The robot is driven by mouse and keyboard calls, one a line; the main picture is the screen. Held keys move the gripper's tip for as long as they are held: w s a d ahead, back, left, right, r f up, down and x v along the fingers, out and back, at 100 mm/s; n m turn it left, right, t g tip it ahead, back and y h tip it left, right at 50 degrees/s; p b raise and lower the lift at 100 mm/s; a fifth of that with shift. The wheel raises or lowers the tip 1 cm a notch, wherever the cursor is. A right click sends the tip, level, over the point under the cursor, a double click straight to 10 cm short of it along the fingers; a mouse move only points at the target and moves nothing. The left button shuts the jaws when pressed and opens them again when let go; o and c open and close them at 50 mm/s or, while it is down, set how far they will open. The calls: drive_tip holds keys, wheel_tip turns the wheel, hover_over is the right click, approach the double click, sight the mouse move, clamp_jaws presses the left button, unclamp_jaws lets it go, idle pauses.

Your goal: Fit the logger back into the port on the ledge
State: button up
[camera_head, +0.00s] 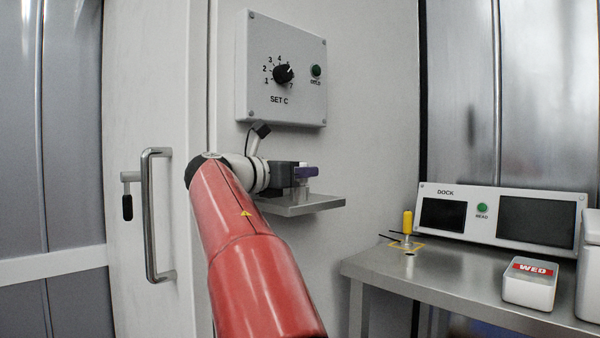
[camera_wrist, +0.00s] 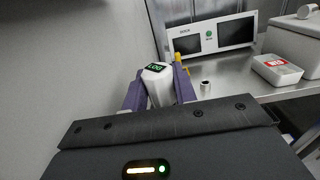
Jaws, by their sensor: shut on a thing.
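My gripper (camera_head: 303,173) is over the small metal ledge (camera_head: 325,204) on the wall. In the wrist view my gripper (camera_wrist: 158,92) has its two purple fingers shut on the logger (camera_wrist: 161,92). The logger is a white body with a green-lit "LOG" label on its top end. In the head view a pale upright piece shows between the fingers and the ledge; I cannot tell whether it is the logger's lower part or the port. The port's opening is not visible, nor whether the logger touches it.
A wall box (camera_head: 282,70) with a dial hangs above the ledge. A door handle (camera_head: 152,215) is at left. At right a bench (camera_head: 460,290) bears a DOCK panel (camera_head: 503,222), a yellow plug (camera_head: 407,222) and a white WED box (camera_head: 529,289).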

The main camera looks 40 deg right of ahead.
drive_tip(key=o, duration=1.1)
drive_tip(key=shift+c, duration=0.2)
drive_tip(key=s+a, duration=0.1)
drive_tip(key=a, duration=1.1)
